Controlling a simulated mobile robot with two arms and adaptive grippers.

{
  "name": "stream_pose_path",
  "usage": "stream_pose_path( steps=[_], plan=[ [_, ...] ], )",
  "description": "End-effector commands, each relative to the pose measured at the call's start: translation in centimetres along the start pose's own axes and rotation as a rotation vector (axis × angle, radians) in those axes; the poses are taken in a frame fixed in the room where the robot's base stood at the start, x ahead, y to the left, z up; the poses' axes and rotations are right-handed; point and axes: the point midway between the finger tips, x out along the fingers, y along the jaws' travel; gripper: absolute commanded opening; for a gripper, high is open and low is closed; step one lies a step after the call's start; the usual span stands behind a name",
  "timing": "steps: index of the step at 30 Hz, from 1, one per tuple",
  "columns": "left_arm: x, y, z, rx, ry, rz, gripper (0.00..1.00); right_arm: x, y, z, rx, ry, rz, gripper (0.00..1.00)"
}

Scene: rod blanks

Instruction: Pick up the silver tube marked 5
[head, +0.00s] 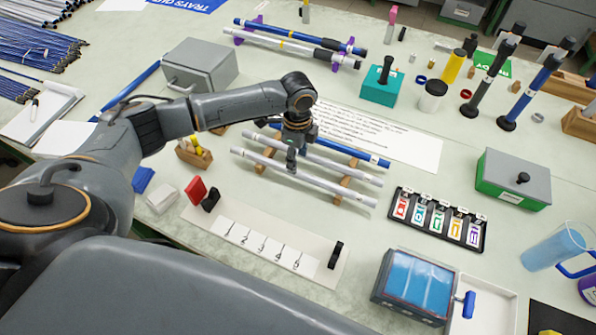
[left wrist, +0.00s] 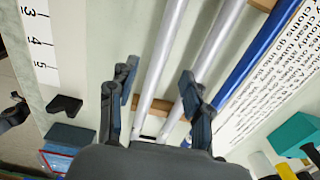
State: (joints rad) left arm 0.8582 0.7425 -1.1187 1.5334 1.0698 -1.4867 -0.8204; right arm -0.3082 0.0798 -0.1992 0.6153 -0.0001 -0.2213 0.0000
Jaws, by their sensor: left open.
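Two silver tubes lie side by side on wooden supports in the head view, a near one (head: 330,190) and a farther one (head: 345,171). In the left wrist view the near tube (left wrist: 163,55) runs between my fingers, and the farther tube (left wrist: 216,45) passes partly behind the right finger. I cannot read a 5 on either tube. My left gripper (head: 291,163) is above the tubes, pointing down, open and empty; its spread fingers also show in the left wrist view (left wrist: 158,78). I cannot tell how far above the tubes they are. My right gripper is not in view.
A blue tube (head: 372,158) lies just behind the silver ones, by a printed sheet (head: 415,150). A board with numbered marks (head: 265,243) lies in front. A grey box (head: 200,65), teal block (head: 380,88) and colored card rack (head: 437,220) stand around.

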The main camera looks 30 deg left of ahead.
Motion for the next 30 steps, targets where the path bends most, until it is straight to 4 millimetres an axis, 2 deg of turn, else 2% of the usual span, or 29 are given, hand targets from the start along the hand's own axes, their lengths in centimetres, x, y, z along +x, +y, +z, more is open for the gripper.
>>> stream_pose_path(
  steps=[7, 11, 15, 24, 30],
  plan=[
    [1.8, 0.1, 0.0, -0.001, 0.0, 0.003, 0.49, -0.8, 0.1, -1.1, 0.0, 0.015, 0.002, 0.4],
    [3.7, 0.0, -0.1, -0.001, -0.002, 0.002, 0.49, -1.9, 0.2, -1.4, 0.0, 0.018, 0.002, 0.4],
    [5.6, 0.0, -0.1, -0.002, 0.0, 0.002, 0.49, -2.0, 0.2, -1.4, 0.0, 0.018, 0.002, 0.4],
    [6.2, 0.0, -0.1, -0.001, 0.0, -0.001, 0.49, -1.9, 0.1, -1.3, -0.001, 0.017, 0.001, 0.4],
    [6.2, 0.0, 0.0, -0.001, 0.0, -0.001, 0.09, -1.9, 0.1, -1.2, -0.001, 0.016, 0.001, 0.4]
  ],
)
